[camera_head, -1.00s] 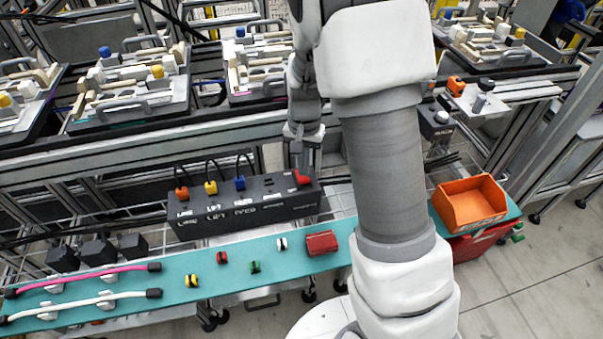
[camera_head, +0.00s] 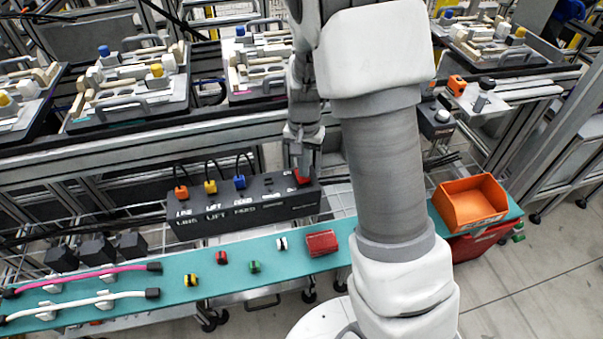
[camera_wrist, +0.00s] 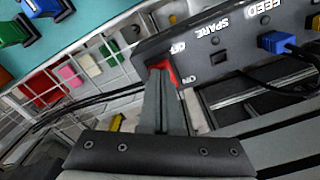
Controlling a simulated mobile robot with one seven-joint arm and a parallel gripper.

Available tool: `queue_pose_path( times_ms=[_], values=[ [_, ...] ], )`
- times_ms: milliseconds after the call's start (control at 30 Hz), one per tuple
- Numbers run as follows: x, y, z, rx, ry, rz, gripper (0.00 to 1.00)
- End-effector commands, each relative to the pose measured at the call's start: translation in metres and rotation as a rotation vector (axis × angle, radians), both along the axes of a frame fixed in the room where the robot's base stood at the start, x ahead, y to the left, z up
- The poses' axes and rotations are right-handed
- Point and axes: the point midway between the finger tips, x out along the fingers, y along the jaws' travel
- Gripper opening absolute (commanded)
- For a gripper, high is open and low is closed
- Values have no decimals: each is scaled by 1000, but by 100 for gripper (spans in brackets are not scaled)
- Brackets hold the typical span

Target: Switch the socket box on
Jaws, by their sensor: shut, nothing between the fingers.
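The socket box (camera_head: 245,216) is a long dark box with white labels, standing behind the teal shelf in the head view. It also shows at the top right of the wrist view (camera_wrist: 228,62). Its red switch (camera_head: 305,180) is at the box's right end. In the wrist view the red switch (camera_wrist: 171,72) lies between the OFF and ON marks. My gripper (camera_wrist: 160,76) is shut and empty, its fingertips at the red switch, seemingly touching it and covering part of it. Which way the switch is tilted I cannot tell.
Orange, yellow and blue plugs (camera_head: 210,187) with black cables stand in the box's left sockets. The teal shelf (camera_head: 205,265) in front holds small coloured parts and a red block (camera_head: 321,243). An orange bin (camera_head: 470,203) is at its right end.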

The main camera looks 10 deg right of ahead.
Motion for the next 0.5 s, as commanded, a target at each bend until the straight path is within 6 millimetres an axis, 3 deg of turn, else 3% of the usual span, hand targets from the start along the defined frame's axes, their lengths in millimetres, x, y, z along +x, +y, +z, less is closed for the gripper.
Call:
queue_pose_path(
  times_ms=[500],
  values=[
    [0,0,-9,0,1,0,0]
  ],
)
